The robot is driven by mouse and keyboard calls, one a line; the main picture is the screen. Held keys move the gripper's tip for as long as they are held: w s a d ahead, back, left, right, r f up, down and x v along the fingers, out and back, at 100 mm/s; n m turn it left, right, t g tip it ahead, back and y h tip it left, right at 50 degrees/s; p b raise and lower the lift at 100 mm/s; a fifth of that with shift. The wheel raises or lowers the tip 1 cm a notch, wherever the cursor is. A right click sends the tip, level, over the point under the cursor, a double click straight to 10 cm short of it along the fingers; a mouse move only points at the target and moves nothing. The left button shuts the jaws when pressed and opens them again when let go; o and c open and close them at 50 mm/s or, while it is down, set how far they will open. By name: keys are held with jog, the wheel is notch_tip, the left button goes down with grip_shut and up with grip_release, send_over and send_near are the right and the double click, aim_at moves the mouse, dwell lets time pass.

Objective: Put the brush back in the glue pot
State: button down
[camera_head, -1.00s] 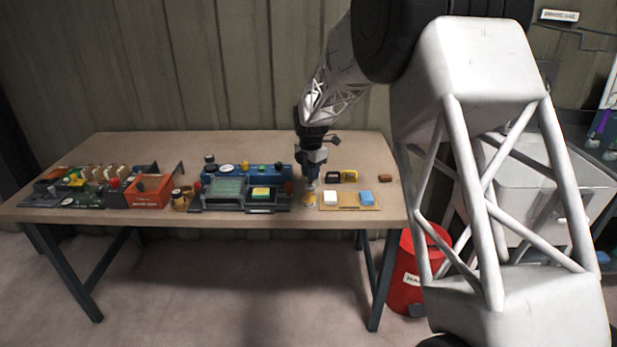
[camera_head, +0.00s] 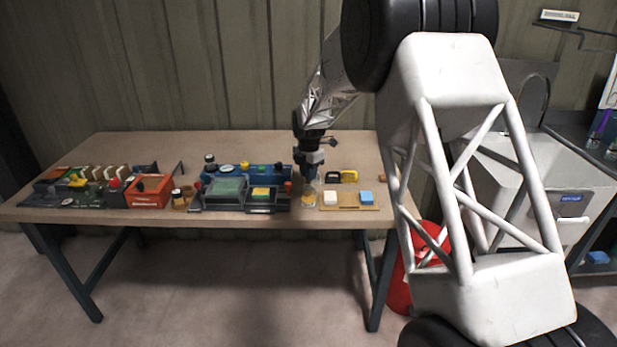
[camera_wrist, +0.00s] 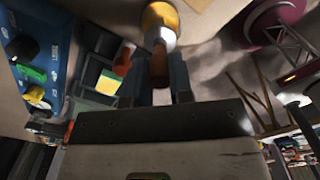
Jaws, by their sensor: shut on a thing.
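The glue pot (camera_head: 309,198), a small jar with amber contents, stands near the front edge of the table. My gripper (camera_head: 309,176) points down right above it. In the wrist view the gripper (camera_wrist: 162,88) is shut on the brush (camera_wrist: 158,66), whose brown handle shows between the fingers. The amber and whitish pot (camera_wrist: 160,17) is in line with the brush's far end. The bristles are hidden, and I cannot tell whether they are inside the pot or just above it.
A blue unit with knobs (camera_head: 276,171) and grey trays (camera_head: 224,191) stand close to the left. A wooden board (camera_head: 349,203) with white and blue blocks lies close to the right. An orange box (camera_head: 148,192) is farther left. The table's back (camera_head: 240,145) is clear.

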jog(key=shift+f, duration=0.75)
jog(key=shift+f, duration=0.1)
jog(key=c, duration=1)
grip_release()
notch_tip(320, 180, up, 12)
jog(key=shift+r, duration=0.1)
